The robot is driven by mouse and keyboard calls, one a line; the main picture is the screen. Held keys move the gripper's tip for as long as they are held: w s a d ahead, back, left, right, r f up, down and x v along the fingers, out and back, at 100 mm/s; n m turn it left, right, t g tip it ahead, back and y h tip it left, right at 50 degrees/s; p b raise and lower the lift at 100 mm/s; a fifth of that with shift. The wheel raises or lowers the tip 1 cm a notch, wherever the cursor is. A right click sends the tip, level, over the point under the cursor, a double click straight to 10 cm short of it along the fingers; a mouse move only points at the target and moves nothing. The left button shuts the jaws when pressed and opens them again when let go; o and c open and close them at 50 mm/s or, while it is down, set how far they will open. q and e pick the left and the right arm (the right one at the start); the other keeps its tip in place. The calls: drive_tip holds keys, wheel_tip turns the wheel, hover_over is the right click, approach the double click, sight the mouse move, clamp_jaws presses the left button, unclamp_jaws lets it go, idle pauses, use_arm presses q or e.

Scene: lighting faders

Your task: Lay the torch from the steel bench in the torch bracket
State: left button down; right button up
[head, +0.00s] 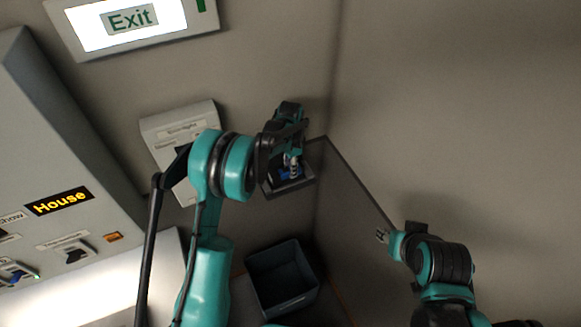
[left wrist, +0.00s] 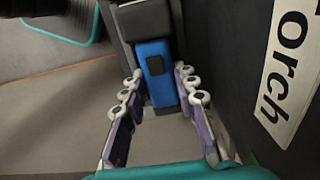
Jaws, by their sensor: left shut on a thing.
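The blue torch (left wrist: 156,72) with a dark head lies between the fingers of my left gripper (left wrist: 160,105) in the left wrist view. My left gripper (head: 292,160) is shut on it. In the head view a bit of the torch's blue (head: 291,173) shows under the fingers, at the dark torch bracket (head: 296,188) by the wall corner. A white "Torch" label (left wrist: 289,65) is on a dark surface beside it. I cannot tell whether the torch rests on the bracket. My right gripper (head: 383,236) is empty at the lower right, too small to read its opening.
A grey open bin (head: 282,278) stands below the bracket. A grey wall box (head: 180,135) is left of my left gripper. A control panel (head: 55,160) with a "House" display is at the far left. An Exit sign (head: 130,20) hangs above. The right wall is bare.

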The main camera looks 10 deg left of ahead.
use_arm(q)
drive_tip(key=shift+b, duration=0.3)
idle(0.5)
drive_tip(key=shift+f+b, duration=0.55)
idle(0.6)
drive_tip(key=c, duration=0.8)
unclamp_jaws()
drive_tip(key=shift+o, duration=0.2)
drive_tip(key=shift+s+r+p, duration=0.1)
drive_tip(key=shift+r+p, duration=1.2)
drive_tip(key=shift+r, duration=1.75)
